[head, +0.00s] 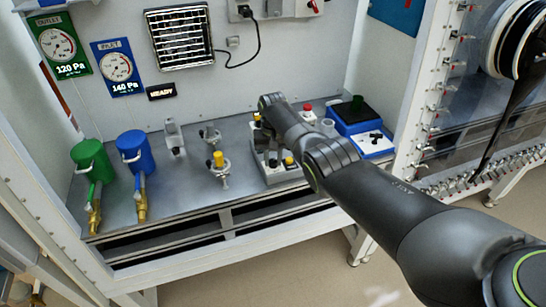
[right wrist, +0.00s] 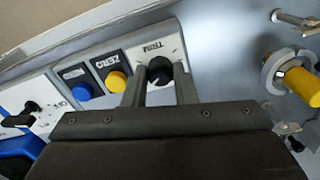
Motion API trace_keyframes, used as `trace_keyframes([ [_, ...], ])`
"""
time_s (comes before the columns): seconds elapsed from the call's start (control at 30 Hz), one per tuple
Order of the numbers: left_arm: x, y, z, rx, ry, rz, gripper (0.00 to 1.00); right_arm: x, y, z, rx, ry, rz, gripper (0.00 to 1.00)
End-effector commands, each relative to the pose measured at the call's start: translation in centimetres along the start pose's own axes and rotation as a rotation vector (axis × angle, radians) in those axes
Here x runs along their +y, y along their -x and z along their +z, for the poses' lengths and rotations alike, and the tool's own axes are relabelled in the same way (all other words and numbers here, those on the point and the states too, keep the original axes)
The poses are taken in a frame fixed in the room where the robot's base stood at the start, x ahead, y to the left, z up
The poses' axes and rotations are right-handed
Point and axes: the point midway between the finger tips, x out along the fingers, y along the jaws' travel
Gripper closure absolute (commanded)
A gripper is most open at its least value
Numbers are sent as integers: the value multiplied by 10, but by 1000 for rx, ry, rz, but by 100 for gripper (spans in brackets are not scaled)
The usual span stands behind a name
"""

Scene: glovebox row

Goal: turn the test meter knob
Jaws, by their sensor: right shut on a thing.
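The test meter (head: 260,171) is a grey box on the metal bench, partly hidden by my right arm in the head view. In the right wrist view its pale panel (right wrist: 190,62) has a black round knob (right wrist: 159,69) under the label TRIM. My right gripper (right wrist: 160,82) has one finger on each side of this knob and is shut on it. The gripper's body hides the lower part of that view. My left gripper is not in view.
A yellow button (right wrist: 117,81) marked ZERO and a blue button (right wrist: 82,91) sit beside the knob. A yellow-topped fitting (head: 218,160) stands left of the meter. A blue-and-white device (head: 361,125) stands to the right. Blue (head: 132,147) and green (head: 91,160) canisters stand at the left.

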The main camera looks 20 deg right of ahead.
Motion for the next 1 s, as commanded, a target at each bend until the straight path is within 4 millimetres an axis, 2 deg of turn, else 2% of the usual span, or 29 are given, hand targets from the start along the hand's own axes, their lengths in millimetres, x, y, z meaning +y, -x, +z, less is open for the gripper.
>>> trace_keyframes([
  [0.57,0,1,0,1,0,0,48,0,2,-2,6,-36,-1,98],
  [0.6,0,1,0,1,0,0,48,0,2,-2,6,-36,-1,74],
  [0.77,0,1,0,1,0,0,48,0,1,-1,4,-36,-1,53],
  [1.0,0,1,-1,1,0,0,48,0,1,-1,2,-35,0,53],
])
